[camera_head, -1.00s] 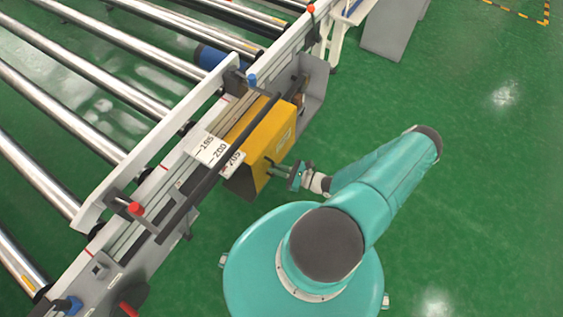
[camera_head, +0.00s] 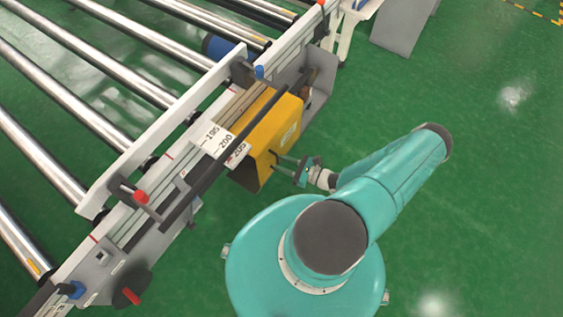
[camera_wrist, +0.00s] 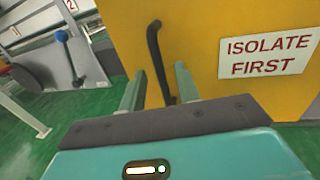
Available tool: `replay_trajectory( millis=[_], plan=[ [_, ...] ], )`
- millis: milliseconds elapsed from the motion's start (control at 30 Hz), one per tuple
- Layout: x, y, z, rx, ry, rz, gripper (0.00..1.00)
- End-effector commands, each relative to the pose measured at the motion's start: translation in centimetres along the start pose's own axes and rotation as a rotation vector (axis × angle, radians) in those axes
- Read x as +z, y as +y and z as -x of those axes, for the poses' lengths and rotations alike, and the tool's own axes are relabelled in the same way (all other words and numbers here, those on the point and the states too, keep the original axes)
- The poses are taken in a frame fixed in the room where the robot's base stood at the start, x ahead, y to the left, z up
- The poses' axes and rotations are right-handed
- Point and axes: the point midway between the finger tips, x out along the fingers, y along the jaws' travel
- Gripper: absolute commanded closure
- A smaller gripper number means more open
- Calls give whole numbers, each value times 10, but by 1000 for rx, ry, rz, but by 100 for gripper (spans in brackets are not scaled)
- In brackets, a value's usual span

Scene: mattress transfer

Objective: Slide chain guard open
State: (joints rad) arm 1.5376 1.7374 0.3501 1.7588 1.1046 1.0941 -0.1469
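The yellow chain guard (camera_head: 268,135) sits on the side of the conveyor frame, over the rail. In the wrist view its yellow face (camera_wrist: 205,50) carries a white plate (camera_wrist: 268,52) reading "ISOLATE FIRST". A bent black handle (camera_wrist: 155,50) stands out from that face. My gripper (camera_head: 282,162) is at the near end of the guard. In the wrist view my gripper (camera_wrist: 156,82) is open, with one finger on each side of the handle's lower part. I see gaps between fingers and handle. Whether the fingertips touch the yellow face cannot be told.
A white scale plate (camera_head: 218,142) marked 195, 200 and 205 lies beside the guard. A dark rail (camera_head: 205,183), a red knob (camera_head: 141,197) and a blue knob (camera_head: 259,72) are on the frame. Metal rollers (camera_head: 45,160) fill the left. Green floor (camera_head: 480,230) is open at right.

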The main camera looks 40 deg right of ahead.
Motion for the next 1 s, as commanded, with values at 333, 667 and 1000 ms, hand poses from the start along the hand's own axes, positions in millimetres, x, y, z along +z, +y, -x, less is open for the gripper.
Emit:
replay_trajectory(
  millis=[333,667,1000],
  plan=[
    [0,-1,73,-2,1,1,68],
    [0,0,123,-2,-1,0,68],
    [0,0,127,-1,-1,0,68]
  ],
)
